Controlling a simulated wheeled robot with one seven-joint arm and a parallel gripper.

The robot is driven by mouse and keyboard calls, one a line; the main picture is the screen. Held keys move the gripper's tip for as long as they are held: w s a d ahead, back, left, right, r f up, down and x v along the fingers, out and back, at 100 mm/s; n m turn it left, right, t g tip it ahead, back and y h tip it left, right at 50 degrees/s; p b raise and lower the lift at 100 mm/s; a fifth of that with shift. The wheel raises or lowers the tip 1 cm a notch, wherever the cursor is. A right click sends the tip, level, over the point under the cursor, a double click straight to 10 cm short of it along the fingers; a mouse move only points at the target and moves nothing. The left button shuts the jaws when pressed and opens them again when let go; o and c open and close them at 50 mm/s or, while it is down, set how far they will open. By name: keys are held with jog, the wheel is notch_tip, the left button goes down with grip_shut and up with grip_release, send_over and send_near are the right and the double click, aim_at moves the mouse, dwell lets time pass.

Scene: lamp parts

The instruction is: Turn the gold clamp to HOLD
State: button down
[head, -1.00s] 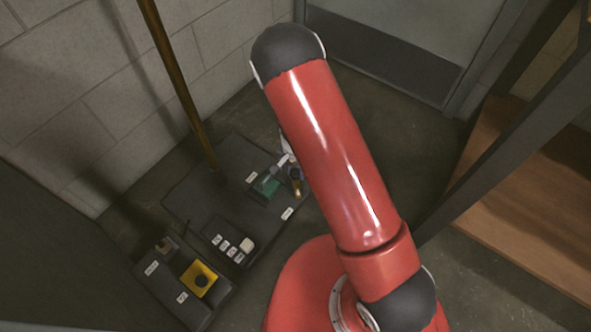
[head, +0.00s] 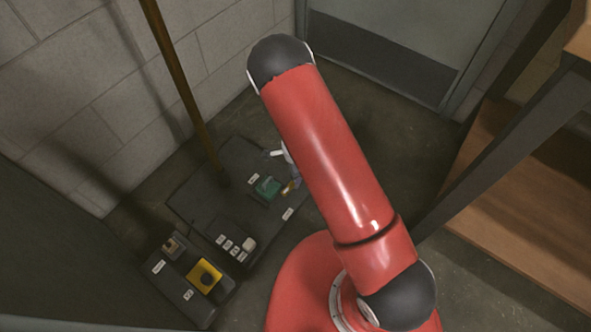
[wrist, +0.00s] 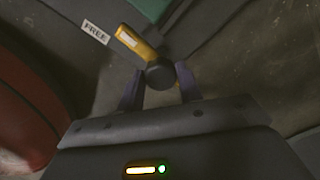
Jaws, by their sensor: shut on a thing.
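The gold clamp (wrist: 132,41) shows in the wrist view as a gold bar with a pale patch, joined to a dark round knob (wrist: 159,75). The bar slants up and left from the knob. My gripper (wrist: 160,73) has its two purple-grey fingers on either side of the knob and is shut on the clamp there. A white FREE label (wrist: 96,32) lies left of the bar. I see no HOLD label in the wrist view. In the head view the clamp (head: 290,187) is small, beside a green block (head: 267,188), and my arm hides part of the gripper.
A dark base plate (head: 205,195) carries the green block and a brown upright pole (head: 180,90). A box with a yellow panel and black button (head: 204,277) stands at the front left. A wooden shelf (head: 510,215) is at the right, with clear floor before the door.

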jog(key=m+p, duration=0.2)
jog(key=m, duration=0.2)
jog(key=shift+w+r, duration=0.1)
jog(key=shift+r, duration=0.05)
jog(key=shift+m+p, duration=0.9)
jog(key=shift+m, duration=1.2)
jog(key=c, duration=0.9)
grip_release()
jog(key=shift+c, duration=0.2)
jog(key=shift+r+p, duration=0.75)
jog(key=shift+r, duration=3.05)
